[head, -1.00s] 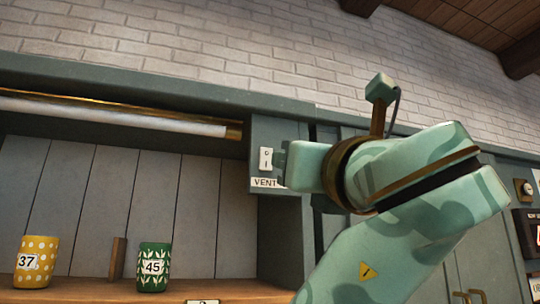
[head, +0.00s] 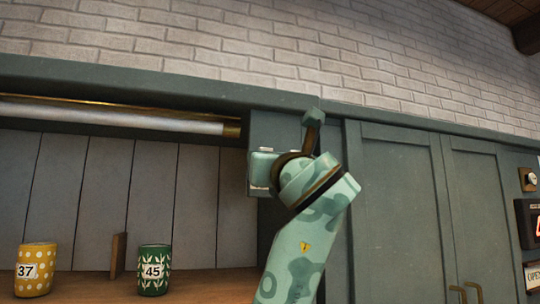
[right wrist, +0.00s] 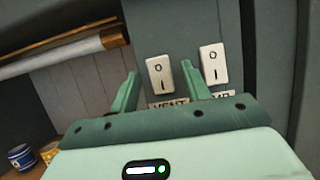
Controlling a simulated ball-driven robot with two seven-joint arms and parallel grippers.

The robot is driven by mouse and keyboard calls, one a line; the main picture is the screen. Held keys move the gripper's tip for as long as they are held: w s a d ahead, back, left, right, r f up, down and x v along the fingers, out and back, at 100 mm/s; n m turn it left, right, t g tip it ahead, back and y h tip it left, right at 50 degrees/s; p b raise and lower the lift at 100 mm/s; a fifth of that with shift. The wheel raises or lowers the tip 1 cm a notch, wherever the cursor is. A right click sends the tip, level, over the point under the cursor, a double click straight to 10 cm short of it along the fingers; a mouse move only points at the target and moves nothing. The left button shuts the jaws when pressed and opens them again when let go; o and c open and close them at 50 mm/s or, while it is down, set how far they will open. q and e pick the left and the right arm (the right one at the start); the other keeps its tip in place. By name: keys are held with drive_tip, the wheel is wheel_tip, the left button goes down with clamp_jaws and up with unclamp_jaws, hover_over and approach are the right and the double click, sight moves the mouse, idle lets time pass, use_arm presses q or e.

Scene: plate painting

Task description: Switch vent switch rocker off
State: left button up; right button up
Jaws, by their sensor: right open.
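The vent switch rocker (right wrist: 161,80) is a white plate marked O above I on a grey-green panel, in the right wrist view. The VENT label (right wrist: 170,103) under it is partly covered by my gripper. My right gripper (right wrist: 160,71) is open and empty, one finger to each side of the rocker in that view; I cannot tell if it touches. In the head view, my right gripper (head: 262,170) is in front of the panel and hides most of the switch. I cannot tell which way the rocker is tipped. My left gripper is not in view.
A second white rocker (right wrist: 214,65) is right of the vent one, its label partly hidden. A tube lamp (head: 110,115) runs along the left. A yellow cup (head: 35,270) and green cup (head: 154,270) stand on the shelf. Cupboard doors (head: 400,210) are at right.

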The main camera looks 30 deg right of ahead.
drive_tip(key=c, duration=1)
drive_tip(key=shift+s+r+g+p, duration=0.15)
drive_tip(key=shift+r+g+p, duration=0.35)
drive_tip(key=shift+g, duration=0.4)
drive_tip(key=shift+g+p, duration=0.3)
drive_tip(key=shift+g, duration=0.4)
drive_tip(key=o, duration=1)
drive_tip(key=shift+f+y, duration=0.1)
drive_tip(key=shift+y, duration=0.2)
